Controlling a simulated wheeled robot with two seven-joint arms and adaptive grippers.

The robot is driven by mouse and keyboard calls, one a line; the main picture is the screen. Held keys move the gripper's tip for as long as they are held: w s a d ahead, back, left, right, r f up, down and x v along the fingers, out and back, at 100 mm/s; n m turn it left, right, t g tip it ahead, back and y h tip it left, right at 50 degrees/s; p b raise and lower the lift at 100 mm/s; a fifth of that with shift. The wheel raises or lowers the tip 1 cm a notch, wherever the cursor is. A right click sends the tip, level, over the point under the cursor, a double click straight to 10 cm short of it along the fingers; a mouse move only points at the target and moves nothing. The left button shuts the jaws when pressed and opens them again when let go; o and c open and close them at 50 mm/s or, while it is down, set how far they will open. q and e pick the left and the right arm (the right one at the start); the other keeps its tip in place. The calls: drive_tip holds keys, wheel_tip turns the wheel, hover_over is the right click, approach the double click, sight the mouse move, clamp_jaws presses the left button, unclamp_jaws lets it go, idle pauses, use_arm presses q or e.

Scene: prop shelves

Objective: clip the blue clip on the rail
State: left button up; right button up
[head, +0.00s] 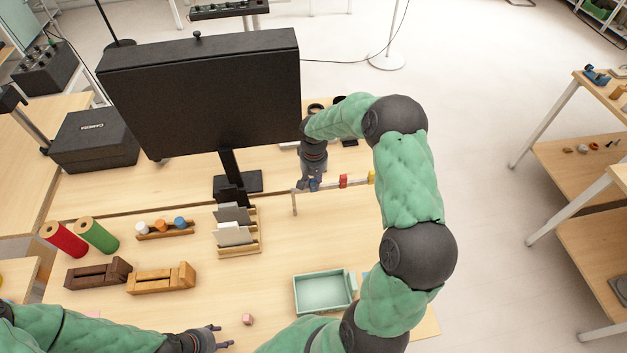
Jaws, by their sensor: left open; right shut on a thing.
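My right gripper (309,185) points down at the left part of the rail (328,185), behind the middle of the table. It is shut on the blue clip (314,184), of which only a small bluish patch shows between the dark fingers. I cannot tell whether the clip touches the rail. A red clip (343,181) and a yellow clip (371,177) sit along the rail to the right; my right arm partly covers the yellow one. My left gripper (219,337) is open and empty over the table's front edge.
A black monitor (205,90) stands left of the rail. A card rack (240,248), a mint tray (323,311), a small pink block (247,319), wooden blocks (160,280) and red (64,240) and green (97,235) rolls occupy the table. The table between rack and tray is clear.

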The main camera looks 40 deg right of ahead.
sight(314, 180)
drive_tip(key=shift+f, duration=0.15)
idle(0.6)
drive_tip(key=o, duration=1)
wheel_tip(314, 180, up, 12)
drive_tip(key=shift+s, duration=0.1)
idle(0.5)
